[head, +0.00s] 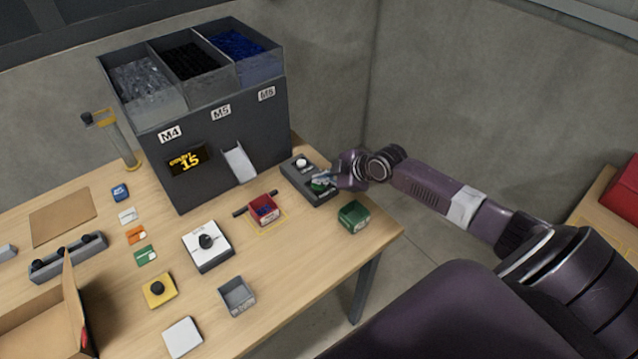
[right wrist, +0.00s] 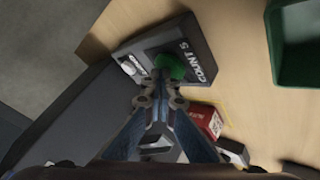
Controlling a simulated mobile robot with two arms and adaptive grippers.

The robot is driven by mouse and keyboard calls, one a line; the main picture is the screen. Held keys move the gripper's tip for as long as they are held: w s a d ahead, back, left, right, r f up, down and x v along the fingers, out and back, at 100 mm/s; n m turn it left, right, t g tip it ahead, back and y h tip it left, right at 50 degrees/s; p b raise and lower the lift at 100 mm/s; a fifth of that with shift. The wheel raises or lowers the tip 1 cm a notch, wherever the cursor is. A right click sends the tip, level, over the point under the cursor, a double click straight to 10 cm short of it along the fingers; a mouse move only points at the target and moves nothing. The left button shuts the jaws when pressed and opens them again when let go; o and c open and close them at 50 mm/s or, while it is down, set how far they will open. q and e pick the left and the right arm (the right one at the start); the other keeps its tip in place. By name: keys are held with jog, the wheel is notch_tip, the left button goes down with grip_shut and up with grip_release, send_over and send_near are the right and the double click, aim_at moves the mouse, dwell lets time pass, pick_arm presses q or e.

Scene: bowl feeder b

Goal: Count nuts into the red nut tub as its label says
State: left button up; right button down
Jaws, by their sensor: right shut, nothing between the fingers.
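The red nut tub (head: 263,215) stands on the table below the feeder's chute (head: 238,162), with small dark blue pieces in it. It also shows in the right wrist view (right wrist: 205,117), its label too small to read. The display (head: 187,160) on the feeder reads "COUNT 15". My right gripper (head: 321,181) is shut and empty over the dark button box (head: 299,181). In the right wrist view its fingertips (right wrist: 158,88) are at the green button (right wrist: 170,66) beside the words "COUNT 5"; I cannot tell whether they touch. My left gripper is out of view.
A green tub (head: 354,217) stands right of the red one, near the table edge. A white knob box (head: 207,247), a grey tub (head: 236,297) and a cardboard box (head: 40,320) stand toward the front.

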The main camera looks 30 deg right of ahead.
jog(key=shift+f, duration=0.1)
dwell(0.3)
jog(key=shift+r+p, duration=0.65)
jog(key=shift+r, duration=0.2)
jog(key=shift+r, duration=0.15)
notch_tip(320, 180, up, 5)
jog(key=p, duration=0.4)
dwell(0.5)
